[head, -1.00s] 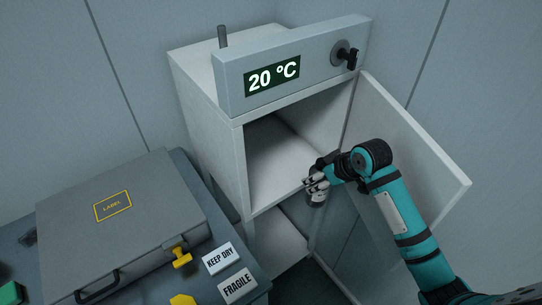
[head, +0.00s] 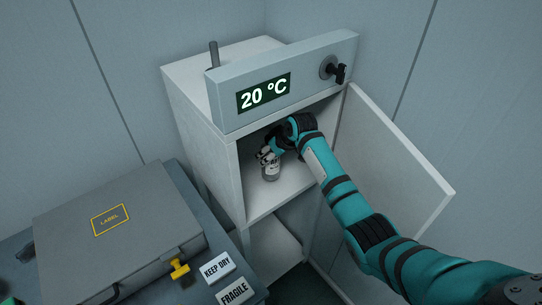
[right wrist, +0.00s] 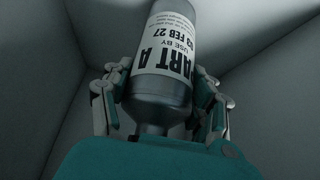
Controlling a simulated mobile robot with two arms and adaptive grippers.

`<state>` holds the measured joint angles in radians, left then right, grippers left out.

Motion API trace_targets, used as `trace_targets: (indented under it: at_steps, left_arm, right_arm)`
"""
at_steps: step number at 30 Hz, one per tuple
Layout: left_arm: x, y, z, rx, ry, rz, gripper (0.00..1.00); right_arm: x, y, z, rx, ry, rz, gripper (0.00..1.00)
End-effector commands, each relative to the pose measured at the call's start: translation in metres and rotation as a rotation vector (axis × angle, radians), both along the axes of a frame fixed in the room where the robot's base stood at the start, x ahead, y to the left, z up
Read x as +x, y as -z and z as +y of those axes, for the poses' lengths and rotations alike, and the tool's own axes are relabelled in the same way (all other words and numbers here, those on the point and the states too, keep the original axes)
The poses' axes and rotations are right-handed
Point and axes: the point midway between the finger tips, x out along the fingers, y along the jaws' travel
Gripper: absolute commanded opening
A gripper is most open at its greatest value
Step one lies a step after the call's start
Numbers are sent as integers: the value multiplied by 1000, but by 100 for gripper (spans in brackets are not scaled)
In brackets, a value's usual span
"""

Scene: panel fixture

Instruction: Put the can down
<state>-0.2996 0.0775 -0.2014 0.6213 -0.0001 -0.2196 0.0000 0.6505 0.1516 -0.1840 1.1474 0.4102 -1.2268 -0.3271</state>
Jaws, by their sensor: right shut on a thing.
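The can (head: 271,172) is a small grey metal container inside the open cabinet, just above or on its shelf; I cannot tell whether it touches. In the right wrist view the can (right wrist: 165,58) has a white label reading "PART A", "USE BY" and "03 FEB 27", and appears upside down there. My right gripper (head: 266,156) is shut on the can, with fingers on both sides of it in the right wrist view (right wrist: 162,105). My left gripper is not in view.
The cabinet (head: 205,150) has a "20 °C" display (head: 264,93), a black knob (head: 334,70) and an open door (head: 395,165) right of my arm. A grey case (head: 115,225) lies on the bench at left, near "KEEP DRY" (head: 217,267) and "FRAGILE" (head: 234,292) labels.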

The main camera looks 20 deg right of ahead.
Motion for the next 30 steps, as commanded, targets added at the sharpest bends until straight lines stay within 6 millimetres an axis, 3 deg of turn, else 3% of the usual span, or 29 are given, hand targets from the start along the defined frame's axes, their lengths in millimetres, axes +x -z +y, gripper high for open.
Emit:
trace_targets:
  at_steps: [4, 14, 15, 20, 30]
  left_arm:
    - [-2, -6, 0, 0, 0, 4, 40]
    - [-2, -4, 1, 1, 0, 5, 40]
    - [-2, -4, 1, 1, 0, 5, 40]
    - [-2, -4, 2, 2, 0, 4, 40]
    - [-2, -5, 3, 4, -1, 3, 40]
  right_arm:
    - [-1, 13, 0, 1, 1, -2, 6]
    - [-1, 16, -1, 1, 1, -3, 5]
    - [-2, 18, -1, 0, 1, 1, 61]
    - [-2, 17, -1, 0, 1, 1, 82]
    - [-2, 14, -1, 0, 1, -1, 84]
